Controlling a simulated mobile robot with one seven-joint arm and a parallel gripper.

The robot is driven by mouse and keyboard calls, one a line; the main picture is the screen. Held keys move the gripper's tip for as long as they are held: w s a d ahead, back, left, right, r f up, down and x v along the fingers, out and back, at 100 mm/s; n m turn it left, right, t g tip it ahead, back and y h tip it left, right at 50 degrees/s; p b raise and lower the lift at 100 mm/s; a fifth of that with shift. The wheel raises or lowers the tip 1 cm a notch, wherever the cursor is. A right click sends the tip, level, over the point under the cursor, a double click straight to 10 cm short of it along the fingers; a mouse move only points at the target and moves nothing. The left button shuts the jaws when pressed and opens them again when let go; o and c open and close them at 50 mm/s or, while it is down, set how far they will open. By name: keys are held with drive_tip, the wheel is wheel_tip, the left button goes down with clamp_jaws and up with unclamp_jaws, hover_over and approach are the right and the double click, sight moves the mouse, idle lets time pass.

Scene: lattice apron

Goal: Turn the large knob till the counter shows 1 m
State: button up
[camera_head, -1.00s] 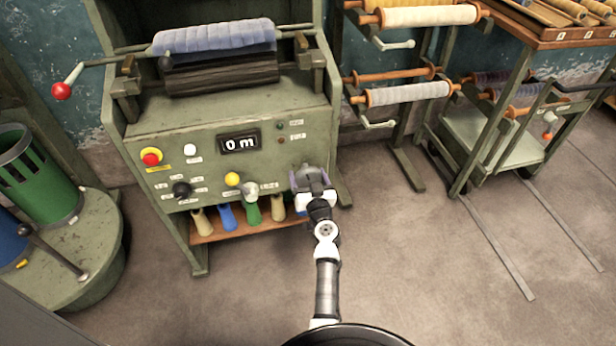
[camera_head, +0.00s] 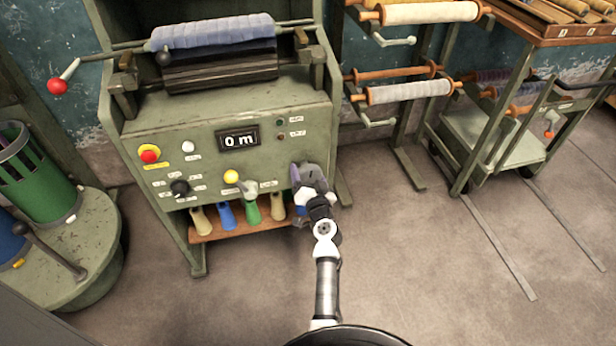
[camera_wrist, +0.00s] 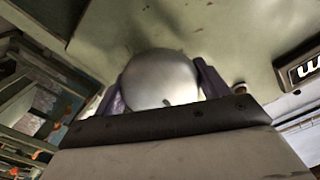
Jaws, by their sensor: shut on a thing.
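The large knob (camera_wrist: 160,82) shows in the wrist view as a round, smooth silver-grey cap. It sits between the two purple fingers of my gripper (camera_wrist: 162,88), which is shut on it. In the head view my gripper (camera_head: 308,178) is at the right side of the machine's sloped front panel and hides the knob. The counter (camera_head: 239,140) is a black display on that panel and reads 0 m. Part of the counter (camera_wrist: 303,70) also shows at the right edge of the wrist view, turned over, with only the "m" visible.
A blue roll (camera_head: 212,32) lies on top. The floor (camera_head: 400,260) to the right is clear.

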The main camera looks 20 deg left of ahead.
drive_tip(key=m, duration=0.5)
drive_tip(key=shift+r+m, duration=0.1)
drive_tip(key=shift+m, duration=0.2)
drive_tip(key=shift+r+m, duration=0.1)
drive_tip(key=shift+m, duration=2.1)
drive_tip(key=o, duration=1)
drive_tip(key=shift+s, duration=0.1)
